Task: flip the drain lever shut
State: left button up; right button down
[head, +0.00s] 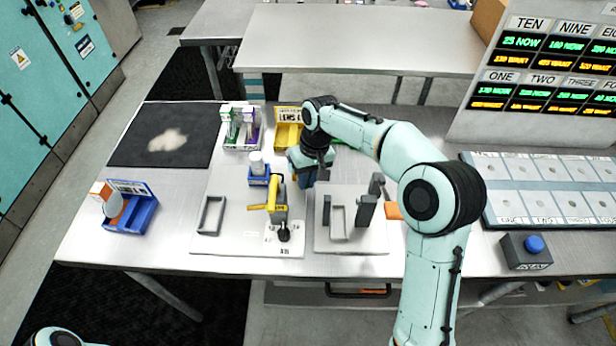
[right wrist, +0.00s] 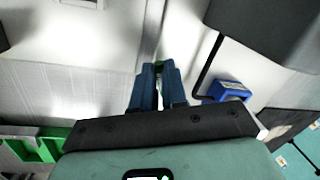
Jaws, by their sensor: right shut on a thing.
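My right gripper (head: 305,178) reaches down over the middle of the table, just right of a yellow lever-like part (head: 277,190) on a grey post. In the right wrist view its blue fingers (right wrist: 158,82) are close together, with a small green piece (right wrist: 159,66) between their tips. The gripper is shut on this piece, mostly hidden by the fingers. I cannot tell whether it is the drain lever. My left gripper is out of view.
A board with upright grey posts (head: 366,211) stands right of the yellow part, and a grey frame (head: 211,214) left of it. Blue (head: 131,219) and yellow (head: 287,136) bins stand around. A blue-button box (head: 525,252) sits at right.

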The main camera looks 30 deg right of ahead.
jog(key=shift+a+m, duration=0.25)
jog(key=shift+m, duration=0.25)
jog(key=c, duration=1.2)
grip_release()
jog(key=shift+o, duration=0.2)
jog(key=shift+r, duration=0.1)
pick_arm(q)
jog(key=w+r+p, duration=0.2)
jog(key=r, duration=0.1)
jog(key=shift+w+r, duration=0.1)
pick_arm(e)
notch_tip(320, 180, up, 13)
jog(key=d, duration=0.2)
jog(key=shift+s, duration=0.25)
